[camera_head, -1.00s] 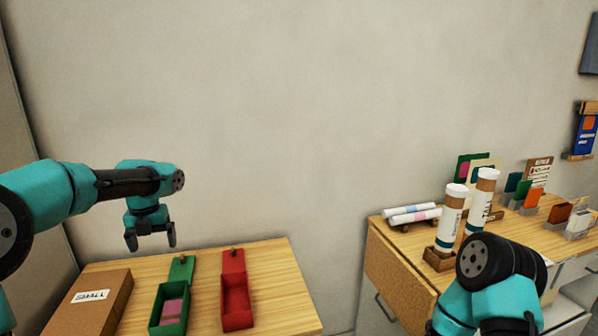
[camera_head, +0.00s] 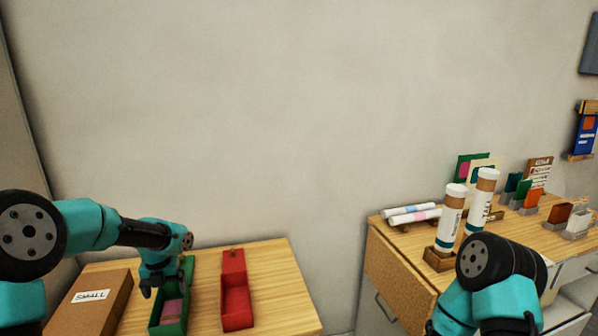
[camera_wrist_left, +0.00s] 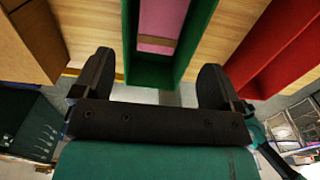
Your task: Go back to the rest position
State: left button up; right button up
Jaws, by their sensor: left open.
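My left gripper (camera_head: 164,286) is open and empty, low over the green open box (camera_head: 158,329) on the left table. A pink piece (camera_head: 172,310) lies inside the green box. In the left wrist view my two dark fingers (camera_wrist_left: 155,80) are spread wide, with the green box (camera_wrist_left: 150,75) between and beyond them. I cannot tell whether they touch it. My right arm shows at the lower right of the head view, but its gripper is out of view.
A red open box (camera_head: 237,306) stands right of the green one. A brown box labelled SMALL (camera_head: 92,306) stands left. The right table (camera_head: 402,258) holds white-capped tubes (camera_head: 450,218), rolled sheets (camera_head: 412,214) and cards. A gap separates the tables.

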pick_arm(q)
jog(key=shift+f, duration=0.85)
notch_tip(320, 180, up, 6)
jog(key=shift+r, duration=0.25)
